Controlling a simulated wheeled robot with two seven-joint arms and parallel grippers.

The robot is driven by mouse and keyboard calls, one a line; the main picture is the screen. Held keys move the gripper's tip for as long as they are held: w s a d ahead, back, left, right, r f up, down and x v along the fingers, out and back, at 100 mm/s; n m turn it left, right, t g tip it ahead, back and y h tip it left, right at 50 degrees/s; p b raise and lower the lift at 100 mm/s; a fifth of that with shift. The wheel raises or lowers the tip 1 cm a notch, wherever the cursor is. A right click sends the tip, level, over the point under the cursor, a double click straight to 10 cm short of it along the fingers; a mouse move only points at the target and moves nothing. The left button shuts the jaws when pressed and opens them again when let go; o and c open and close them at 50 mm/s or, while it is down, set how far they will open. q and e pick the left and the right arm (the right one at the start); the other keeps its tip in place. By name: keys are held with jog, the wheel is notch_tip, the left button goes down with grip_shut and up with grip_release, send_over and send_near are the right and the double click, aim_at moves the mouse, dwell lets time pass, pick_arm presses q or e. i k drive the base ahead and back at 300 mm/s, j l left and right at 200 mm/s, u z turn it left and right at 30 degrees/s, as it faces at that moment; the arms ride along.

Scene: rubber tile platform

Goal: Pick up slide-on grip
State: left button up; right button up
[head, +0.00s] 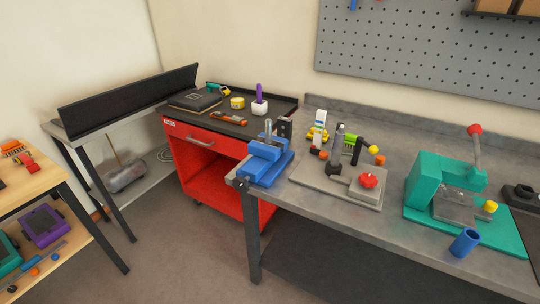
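A blue open-topped cylinder (465,242) stands slightly tilted at the front right of the grey workbench (310,204), just in front of the teal press. It may be the slide-on grip, but I cannot tell for sure. A grey fixture plate (315,181) with a red knob (368,181) and a bar with black and yellow-green parts (357,150) stands left of it. Neither of my grippers shows in the head view.
A teal press (428,180) with a red-knobbed lever is on the right of the bench. A blue vise (266,160) sits at the bench's left corner. A red tool cart (207,150) stands behind left, and a wooden shelf unit (45,185) far left. Open floor lies between.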

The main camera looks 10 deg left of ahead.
aim_at(465, 243)
jog(key=l+z, duration=0.1)
jog(key=z, duration=0.3)
jog(key=l+z, duration=0.1)
jog(key=z, duration=0.3)
jog(key=l+z, duration=0.1)
jog(key=z, duration=0.3)
